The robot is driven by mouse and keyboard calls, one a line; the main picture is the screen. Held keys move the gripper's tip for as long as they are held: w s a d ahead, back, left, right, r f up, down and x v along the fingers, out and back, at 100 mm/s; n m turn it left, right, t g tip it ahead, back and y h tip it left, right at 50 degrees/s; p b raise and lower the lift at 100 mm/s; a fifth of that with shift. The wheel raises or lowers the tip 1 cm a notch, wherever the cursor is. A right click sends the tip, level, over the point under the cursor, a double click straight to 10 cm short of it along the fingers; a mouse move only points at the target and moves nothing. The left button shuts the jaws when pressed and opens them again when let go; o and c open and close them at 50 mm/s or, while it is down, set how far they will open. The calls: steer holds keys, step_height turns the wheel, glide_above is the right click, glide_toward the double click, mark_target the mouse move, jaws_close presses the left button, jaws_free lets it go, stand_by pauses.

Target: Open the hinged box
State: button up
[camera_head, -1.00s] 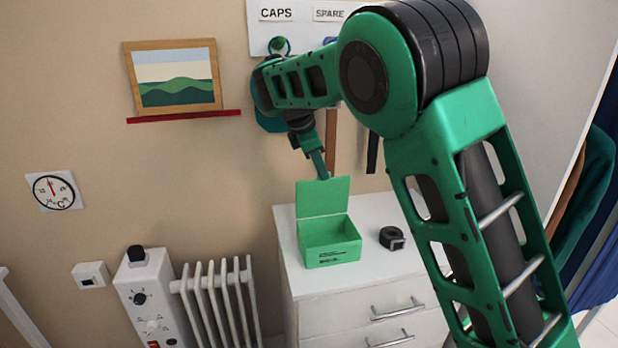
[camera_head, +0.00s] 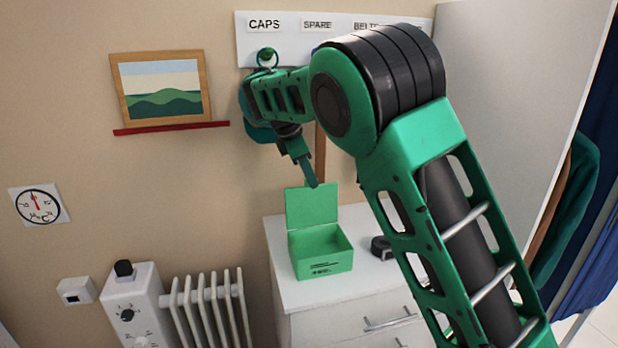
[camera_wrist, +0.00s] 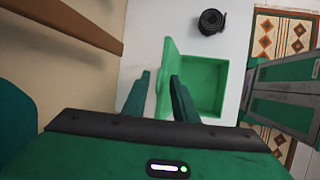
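The green hinged box (camera_head: 322,262) stands on the white drawer unit with its lid (camera_head: 311,208) raised upright at the back. The inside of the box is visible, and it looks empty in the wrist view (camera_wrist: 205,85). My gripper (camera_head: 314,184) points down at the top edge of the lid. In the wrist view my gripper (camera_wrist: 161,76) has its two fingers apart, with the lid (camera_wrist: 168,62) showing between and just beyond the tips. The right finger is close to the lid; I cannot tell whether it touches.
A wall rack (camera_head: 290,27) with labels hangs behind my arm. A white wardrobe panel (camera_head: 510,110) is at right.

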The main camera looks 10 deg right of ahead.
steer(key=shift+a, duration=0.15)
steer(key=shift+a+r, duration=0.1)
steer(key=shift+r, duration=0.05)
steer(key=v, duration=1)
steer(key=shift+r, duration=0.1)
